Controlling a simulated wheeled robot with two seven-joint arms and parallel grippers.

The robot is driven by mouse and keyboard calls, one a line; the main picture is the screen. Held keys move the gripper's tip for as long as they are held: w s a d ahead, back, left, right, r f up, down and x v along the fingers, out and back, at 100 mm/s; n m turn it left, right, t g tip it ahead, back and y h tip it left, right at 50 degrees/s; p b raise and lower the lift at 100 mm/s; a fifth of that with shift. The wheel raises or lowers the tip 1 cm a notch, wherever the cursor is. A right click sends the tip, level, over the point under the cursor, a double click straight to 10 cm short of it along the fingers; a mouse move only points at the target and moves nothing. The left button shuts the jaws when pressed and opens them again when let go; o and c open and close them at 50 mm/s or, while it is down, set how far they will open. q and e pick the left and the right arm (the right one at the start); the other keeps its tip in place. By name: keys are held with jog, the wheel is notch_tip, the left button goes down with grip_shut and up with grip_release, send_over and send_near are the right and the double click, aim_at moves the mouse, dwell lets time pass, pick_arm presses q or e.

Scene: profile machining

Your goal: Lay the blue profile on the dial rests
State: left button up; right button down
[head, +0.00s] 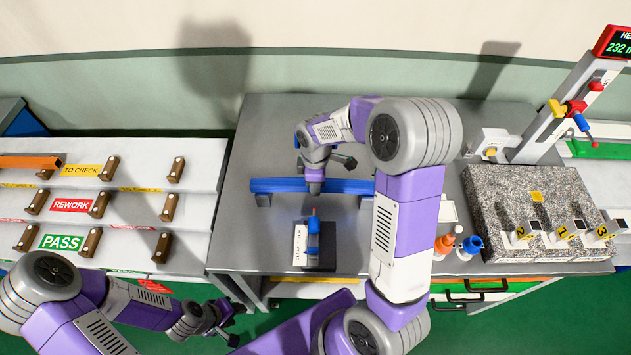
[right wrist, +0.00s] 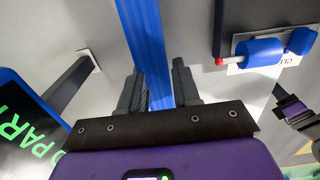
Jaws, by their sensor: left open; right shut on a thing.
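The blue profile (head: 340,186) lies crosswise at the left of the grey table, with a dark support near each end; I cannot tell whether it touches them. My right gripper (head: 314,188) is above its middle, shut on it. In the right wrist view the profile (right wrist: 146,40) runs between the fingers of this gripper (right wrist: 159,88). No part is marked as dial rests; several small numbered blocks (head: 562,234) stand on the speckled granite plate (head: 495,200), empty. My left gripper (head: 228,322) is open and empty in front of the table, low at the left.
A dark block with a blue tool (head: 314,240) stands in front of the profile. Orange (head: 444,245) and blue bottles (head: 470,247) stand left of the granite. A height gauge column (head: 560,110) rises behind it. A sorting rack (head: 135,205) with brown rests is at the left.

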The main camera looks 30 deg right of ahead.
jog(key=shift+f, duration=0.3)
jog(key=c, duration=0.7)
grip_release()
jog(key=shift+c, duration=0.2)
notch_tip(320, 180, up, 8)
jog(key=shift+f, duration=0.2)
